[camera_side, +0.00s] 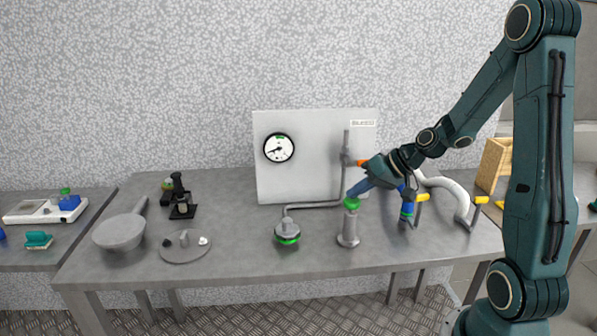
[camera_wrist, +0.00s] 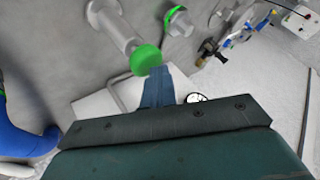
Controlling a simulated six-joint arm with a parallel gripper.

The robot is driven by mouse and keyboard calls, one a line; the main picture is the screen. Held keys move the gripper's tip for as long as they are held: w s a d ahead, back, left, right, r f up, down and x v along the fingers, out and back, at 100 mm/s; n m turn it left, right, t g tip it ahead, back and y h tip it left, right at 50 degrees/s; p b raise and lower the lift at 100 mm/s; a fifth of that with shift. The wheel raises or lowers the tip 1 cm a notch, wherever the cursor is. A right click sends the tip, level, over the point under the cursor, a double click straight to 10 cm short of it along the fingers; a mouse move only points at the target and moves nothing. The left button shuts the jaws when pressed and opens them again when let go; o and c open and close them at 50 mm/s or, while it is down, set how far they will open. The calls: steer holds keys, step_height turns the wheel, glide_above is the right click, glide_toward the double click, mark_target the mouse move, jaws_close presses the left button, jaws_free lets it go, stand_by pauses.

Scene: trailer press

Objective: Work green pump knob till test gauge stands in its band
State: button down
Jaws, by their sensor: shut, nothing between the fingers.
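The green pump knob (camera_side: 351,204) sits on top of an upright grey pump (camera_side: 348,232) in front of the white panel. My gripper (camera_side: 352,192) is shut and empty, its blue fingers slanting down to the knob's top. They look to be touching it or just above it. In the wrist view the knob (camera_wrist: 146,60) lies right at the tips of my shut gripper (camera_wrist: 157,72). The test gauge (camera_side: 279,148) is on the panel's left, with a green band at the top. Its dark needle seems to point left and slightly down, outside the band.
A grey fitting with a green ring (camera_side: 287,234) stands left of the pump, with a pipe to the panel (camera_side: 315,180). Yellow-handled valves (camera_side: 422,198) and a pale hose (camera_side: 452,190) are to the right. A pan (camera_side: 120,232) and a round plate (camera_side: 186,250) lie left.

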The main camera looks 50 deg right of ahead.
mark_target(357, 201)
steer(key=shift+r, duration=2.4)
steer(key=shift+r, duration=0.2)
steer(key=shift+r, duration=2.8)
steer(key=shift+a, duration=0.1)
steer(key=s+a+r+n+g+h, duration=0.25)
steer(key=s+a, duration=0.35)
steer(key=a, duration=0.5)
steer(key=s+a+f+n, duration=0.1)
steer(key=s+a, duration=0.3)
steer(key=s, duration=0.8)
steer(key=shift+s+n+h, duration=0.25)
steer(key=shift+n+h, duration=0.1)
steer(key=shift+n, duration=0.3)
